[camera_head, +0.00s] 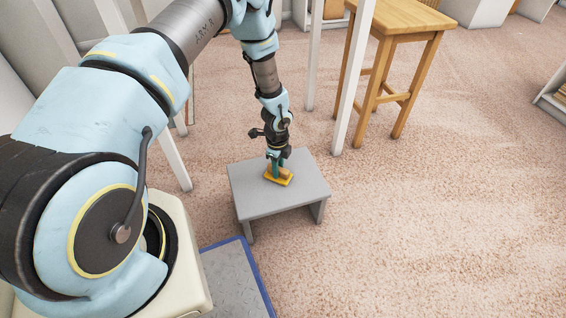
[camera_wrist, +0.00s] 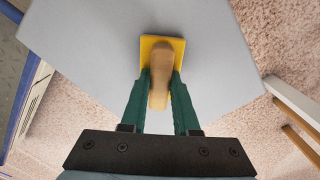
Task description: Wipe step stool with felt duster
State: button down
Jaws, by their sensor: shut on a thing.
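The step stool (camera_head: 252,200) is low and grey, standing on the carpet in front of me. Its flat top (camera_wrist: 95,45) fills much of the wrist view. The felt duster (camera_head: 284,181) has a yellow base and a wooden handle. In the wrist view the duster (camera_wrist: 162,60) lies over the stool top, base toward it. My gripper (camera_head: 277,163) points down over the stool and is shut on the duster's handle. In the wrist view my gripper's green fingers (camera_wrist: 161,88) sit on both sides of the handle. The base appears to rest on the top; exact contact underneath is hidden.
A wooden stool (camera_head: 398,50) stands behind to the right, near white table legs (camera_head: 350,85). A blue-edged grey mat or platform (camera_head: 235,280) lies at the near left of the stool. The carpet (camera_head: 430,220) to the right is clear.

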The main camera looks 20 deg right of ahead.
jog(key=shift+s+a, duration=0.25)
jog(key=shift+a, duration=0.3)
jog(key=shift+r, duration=0.1)
jog(key=shift+d+r+p, duration=0.1)
jog(key=shift+r+p, duration=2.7)
jog(key=shift+r, duration=0.6)
